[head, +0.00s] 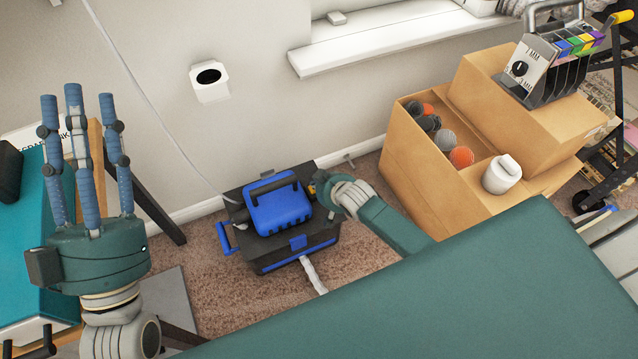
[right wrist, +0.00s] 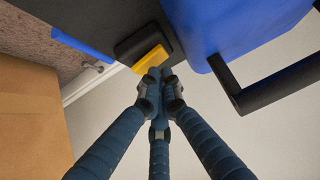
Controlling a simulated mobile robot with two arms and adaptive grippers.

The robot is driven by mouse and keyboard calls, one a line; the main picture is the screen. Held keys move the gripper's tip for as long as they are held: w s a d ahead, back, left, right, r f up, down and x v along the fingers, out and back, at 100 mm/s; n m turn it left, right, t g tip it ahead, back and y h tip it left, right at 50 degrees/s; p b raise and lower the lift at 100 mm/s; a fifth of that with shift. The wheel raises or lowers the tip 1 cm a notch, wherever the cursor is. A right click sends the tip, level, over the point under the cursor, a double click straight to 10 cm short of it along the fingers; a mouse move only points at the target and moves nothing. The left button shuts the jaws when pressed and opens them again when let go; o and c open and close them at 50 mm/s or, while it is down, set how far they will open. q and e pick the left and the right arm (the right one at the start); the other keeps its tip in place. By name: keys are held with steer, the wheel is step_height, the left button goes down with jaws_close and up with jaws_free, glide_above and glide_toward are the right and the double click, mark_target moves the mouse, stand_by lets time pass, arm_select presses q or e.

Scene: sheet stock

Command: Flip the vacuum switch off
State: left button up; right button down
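The vacuum (head: 278,212) is a black box with a blue top part and a black handle, on the carpet against the wall. In the right wrist view, a yellow switch (right wrist: 151,60) in a black mount shows on its dark side, beside the blue part (right wrist: 228,28). My right gripper (right wrist: 160,78) has its fingertips drawn together with nothing between them, right at the yellow switch. I cannot tell whether they touch it. In the head view the switch is mostly hidden by this gripper. My left gripper (head: 85,110) is open and empty, fingers pointing up, far left of the vacuum.
A cardboard box (head: 420,185) with several grey and orange balls stands right of the vacuum, with a white canister (head: 502,174) by it. A teal case (head: 25,240) is at left. Some carpet (head: 225,300) is free in front.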

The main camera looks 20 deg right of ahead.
steer(key=v, duration=1.2)
steer(key=shift+f, duration=0.1)
